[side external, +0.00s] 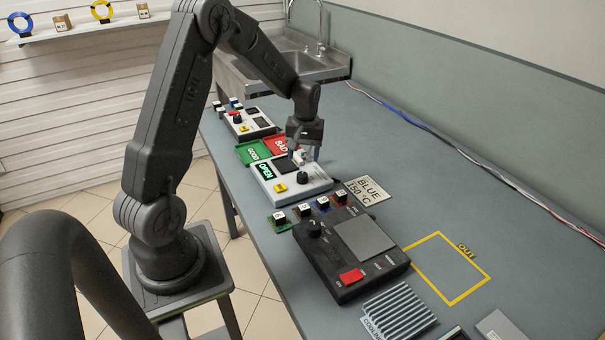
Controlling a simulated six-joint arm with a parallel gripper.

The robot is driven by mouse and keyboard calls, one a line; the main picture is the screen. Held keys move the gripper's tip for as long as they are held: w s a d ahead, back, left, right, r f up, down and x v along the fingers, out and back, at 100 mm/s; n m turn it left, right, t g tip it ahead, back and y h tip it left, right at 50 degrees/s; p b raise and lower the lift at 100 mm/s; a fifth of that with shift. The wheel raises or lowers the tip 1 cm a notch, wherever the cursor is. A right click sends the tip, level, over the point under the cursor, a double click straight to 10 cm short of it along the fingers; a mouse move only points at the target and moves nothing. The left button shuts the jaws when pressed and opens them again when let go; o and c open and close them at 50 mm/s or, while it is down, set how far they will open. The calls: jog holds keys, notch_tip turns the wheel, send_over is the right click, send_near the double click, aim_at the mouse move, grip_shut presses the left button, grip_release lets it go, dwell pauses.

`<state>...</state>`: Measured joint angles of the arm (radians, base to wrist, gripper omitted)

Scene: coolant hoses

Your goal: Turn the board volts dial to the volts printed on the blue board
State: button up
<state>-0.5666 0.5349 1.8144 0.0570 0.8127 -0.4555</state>
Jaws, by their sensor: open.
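My gripper (304,156) is open, fingers pointing down, over the back edge of a light grey box (318,188). The box has a black dial (302,177), a yellow button (280,188), a dark panel and a green OPEN sign. The fingers appear behind the dial, apart from it. A small pale part shows between them; I cannot tell what it is. Several small boards with white printed tags stand in a row in front of the box, one of them bluish (323,206). Their print and the dial's setting are too small to read. Which dial is board volts is not legible.
A black unit (350,252) with a knob, grey plate and red switch stands in front. A card (368,190) reads BLUE 150 °C. Green GOOD and red BAD trays (250,152) and another grey box (247,125) lie behind. A yellow OUT outline (448,268) is empty.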

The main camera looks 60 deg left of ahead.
aim_at(302, 174)
notch_tip(302, 174, down, 7)
jog(key=shift+s+a+f, duration=0.1)
jog(key=shift+s+f, duration=0.05)
jog(key=shift+c, duration=0.2)
jog(key=c, duration=0.9)
jog(key=shift+m, duration=0.3)
jog(key=m, duration=0.4)
jog(key=shift+m+t, duration=0.3)
jog(key=shift+m, duration=2.2)
